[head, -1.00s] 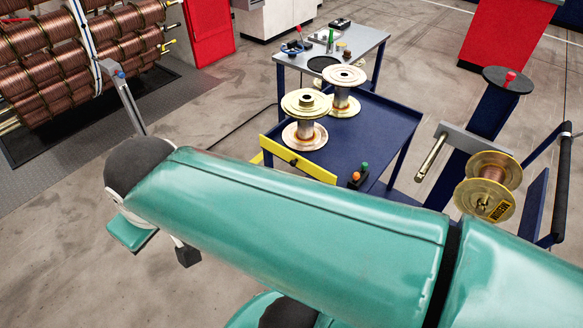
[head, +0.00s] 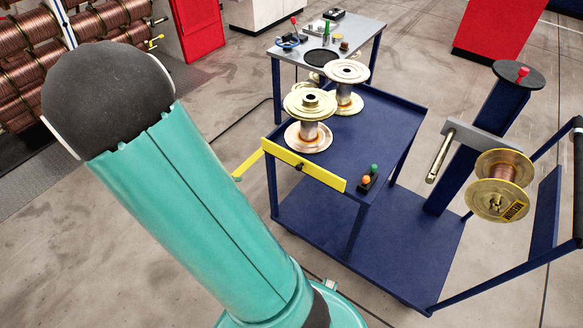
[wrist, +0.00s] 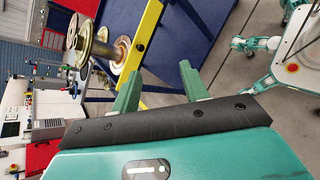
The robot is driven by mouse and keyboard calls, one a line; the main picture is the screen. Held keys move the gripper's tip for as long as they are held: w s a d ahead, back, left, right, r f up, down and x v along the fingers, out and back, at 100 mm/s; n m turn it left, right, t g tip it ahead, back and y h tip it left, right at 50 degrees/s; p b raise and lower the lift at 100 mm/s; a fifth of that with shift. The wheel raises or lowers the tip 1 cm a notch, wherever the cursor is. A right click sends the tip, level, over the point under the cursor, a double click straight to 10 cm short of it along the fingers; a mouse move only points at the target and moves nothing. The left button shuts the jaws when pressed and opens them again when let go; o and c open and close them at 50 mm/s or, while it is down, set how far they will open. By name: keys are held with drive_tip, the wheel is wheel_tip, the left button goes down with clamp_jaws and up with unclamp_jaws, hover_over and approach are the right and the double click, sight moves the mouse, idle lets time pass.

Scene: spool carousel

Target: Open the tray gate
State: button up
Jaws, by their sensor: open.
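The tray gate is a yellow bar (head: 305,166) along the front edge of the blue cart's top tray, with a small dark knob on it. It also shows in the wrist view (wrist: 145,40), running down toward my gripper. A second yellow strip (head: 248,164) sticks out left from the gate's corner, partly behind my arm. In the wrist view my gripper (wrist: 158,82) is open, with nothing held. In the head view my gripper is hidden behind my arm.
A spool on an arm (head: 500,180) is at right. A grey table (head: 345,45) stands behind.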

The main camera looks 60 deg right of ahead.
drive_tip(key=s+d+f+n+h, duration=0.2)
drive_tip(key=d+f+n+h, duration=0.4)
drive_tip(key=d+f, duration=0.25)
drive_tip(key=n+t+h, duration=0.2)
drive_tip(key=n+t, duration=0.1)
drive_tip(key=n, duration=0.3)
approach(297, 169)
drive_tip(key=d, duration=0.3)
drive_tip(key=s+d, duration=0.1)
drive_tip(key=d, duration=0.5)
drive_tip(key=shift+s+f, duration=0.1)
drive_tip(key=shift+s, duration=0.25)
drive_tip(key=c, duration=1)
